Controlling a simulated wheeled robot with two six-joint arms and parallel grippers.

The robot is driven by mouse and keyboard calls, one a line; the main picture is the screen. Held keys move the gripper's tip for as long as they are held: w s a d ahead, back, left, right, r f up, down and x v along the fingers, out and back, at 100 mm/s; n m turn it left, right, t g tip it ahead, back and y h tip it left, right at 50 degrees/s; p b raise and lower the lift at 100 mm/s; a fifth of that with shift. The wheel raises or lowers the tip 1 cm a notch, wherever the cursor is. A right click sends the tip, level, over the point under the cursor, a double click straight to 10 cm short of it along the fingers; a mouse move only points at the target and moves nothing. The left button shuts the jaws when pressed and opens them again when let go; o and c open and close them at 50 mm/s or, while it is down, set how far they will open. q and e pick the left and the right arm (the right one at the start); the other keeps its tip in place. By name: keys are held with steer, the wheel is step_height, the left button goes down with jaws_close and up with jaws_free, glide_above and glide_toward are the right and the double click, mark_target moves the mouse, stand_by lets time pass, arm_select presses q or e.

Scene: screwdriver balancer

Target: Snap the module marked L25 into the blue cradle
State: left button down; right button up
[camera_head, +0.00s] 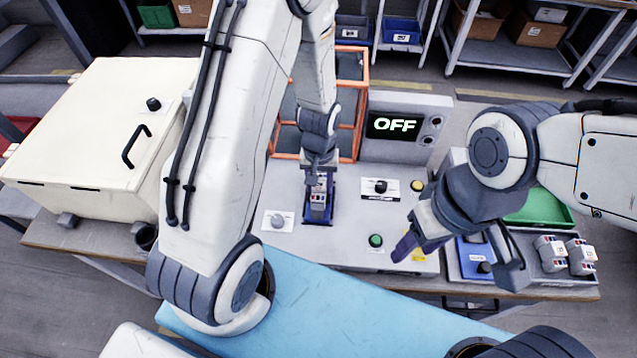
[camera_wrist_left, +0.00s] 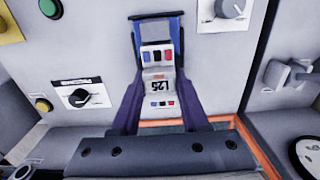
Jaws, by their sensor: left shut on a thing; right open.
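The blue cradle (camera_head: 318,219) stands on the grey panel below the middle of the head view. It also shows at the top middle of the left wrist view (camera_wrist_left: 157,22). The grey module marked L25 (camera_wrist_left: 158,80) has coloured blocks and its label reads upside down there; it also shows in the head view (camera_head: 318,197). My left gripper (camera_wrist_left: 158,90) is shut on it, a purple finger on each side, and holds it at the cradle. I cannot tell if it is fully seated. My right gripper (camera_head: 458,266) is open and empty near the panel's right front.
A display (camera_head: 394,125) reads OFF behind the panel. Knobs and buttons surround the cradle, including a black knob (camera_head: 380,187) and a green button (camera_head: 376,240). An orange frame (camera_head: 352,100) stands behind. Other grey modules (camera_head: 552,254) sit in a tray at right. A cream box (camera_head: 100,140) stands left.

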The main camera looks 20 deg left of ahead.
arm_select(q)
steer(key=shift+f, duration=0.2)
stand_by(0.5)
steer(key=shift+c, duration=1.7)
jaws_free()
step_height(320, 180, up, 10)
steer(key=shift+r+b, duration=0.25)
steer(key=shift+b, duration=0.15)
steer(key=s+d+r+m, duration=0.5)
steer(key=s+d, duration=0.1)
steer(key=s, duration=0.3)
steer(key=s+d+r+m+h, duration=0.1)
steer(key=s+d+r+m, duration=0.3)
steer(key=s, duration=0.5)
steer(key=shift+d+r+m, duration=0.35)
steer(key=shift+d+m, duration=0.45)
steer(key=shift+d, duration=0.3)
